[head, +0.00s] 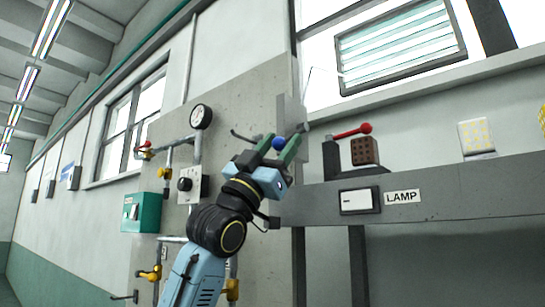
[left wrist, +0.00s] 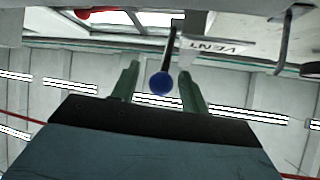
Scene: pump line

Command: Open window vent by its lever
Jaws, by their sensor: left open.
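The window vent (head: 400,46) is a framed set of pale slats in the window at the upper right. Its lever ends in a blue ball knob (head: 278,143), which shows in the left wrist view (left wrist: 162,84) on a dark rod (left wrist: 173,42) beside a VENT label (left wrist: 222,46). My left gripper (head: 279,147) is open, with its green fingers on either side of the blue knob. In the left wrist view the fingers (left wrist: 160,86) stand apart with gaps on both sides of the knob. My right gripper is not in view.
A red-handled lever (head: 350,132) and a brown perforated block (head: 365,152) stand on the grey ledge (head: 460,190) at right, above a LAMP switch (head: 358,201). Left are pipes with a gauge (head: 201,116), yellow valves (head: 152,273) and a green box (head: 141,212).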

